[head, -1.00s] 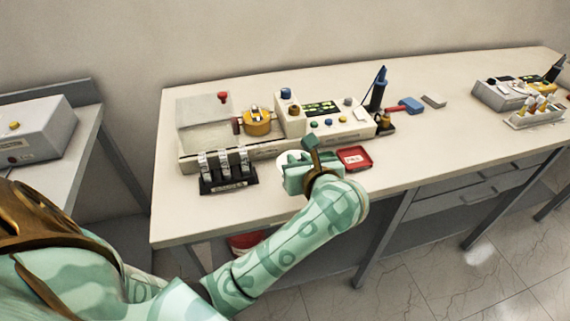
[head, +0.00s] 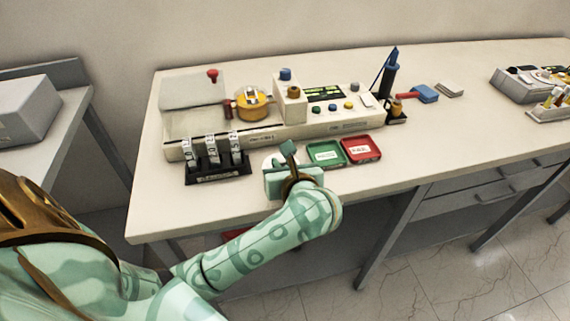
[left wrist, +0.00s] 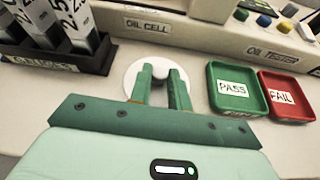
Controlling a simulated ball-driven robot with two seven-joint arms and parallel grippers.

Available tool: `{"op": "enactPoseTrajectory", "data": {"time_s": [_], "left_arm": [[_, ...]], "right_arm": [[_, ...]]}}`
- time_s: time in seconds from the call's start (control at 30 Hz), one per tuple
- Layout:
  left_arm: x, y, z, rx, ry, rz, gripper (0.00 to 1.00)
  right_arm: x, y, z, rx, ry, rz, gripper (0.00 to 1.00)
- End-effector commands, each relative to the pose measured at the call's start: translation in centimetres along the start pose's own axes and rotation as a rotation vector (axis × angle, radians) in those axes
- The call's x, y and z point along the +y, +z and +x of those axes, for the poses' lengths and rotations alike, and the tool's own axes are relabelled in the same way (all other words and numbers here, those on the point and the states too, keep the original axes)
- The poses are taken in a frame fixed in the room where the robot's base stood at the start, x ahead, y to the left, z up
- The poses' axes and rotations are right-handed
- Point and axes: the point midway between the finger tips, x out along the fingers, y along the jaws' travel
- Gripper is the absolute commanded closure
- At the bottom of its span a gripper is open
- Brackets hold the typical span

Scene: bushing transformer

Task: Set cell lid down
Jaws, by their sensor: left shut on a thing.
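The cell lid, a white disc with a round knob, shows in the left wrist view (left wrist: 133,73) and partly behind my gripper in the head view (head: 270,158). My left gripper (left wrist: 160,80) is shut on the lid's knob, with a finger on each side. The lid is low over the bench in front of the tester; I cannot tell whether it touches the surface. The oil tester (head: 270,133) stands behind it, with its oil cell label in the wrist view. My right gripper is not in view.
A yellow-topped round vessel (head: 254,106) sits on the tester. The bench front left (head: 180,215) is clear.

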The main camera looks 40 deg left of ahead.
Motion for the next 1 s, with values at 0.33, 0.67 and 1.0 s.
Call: {"op": "enactPoseTrajectory", "data": {"time_s": [0.33,0.67,1.0], "left_arm": [[0.0,-0.1,0.0,0.000,0.000,0.000,0.59],[0.0,0.7,-5.0,0.004,-0.004,-0.004,0.59],[0.0,0.4,-11.3,0.002,-0.001,0.000,0.59]], "right_arm": [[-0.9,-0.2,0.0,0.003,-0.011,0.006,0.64],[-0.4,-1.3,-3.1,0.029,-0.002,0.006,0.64],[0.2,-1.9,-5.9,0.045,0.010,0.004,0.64]]}}
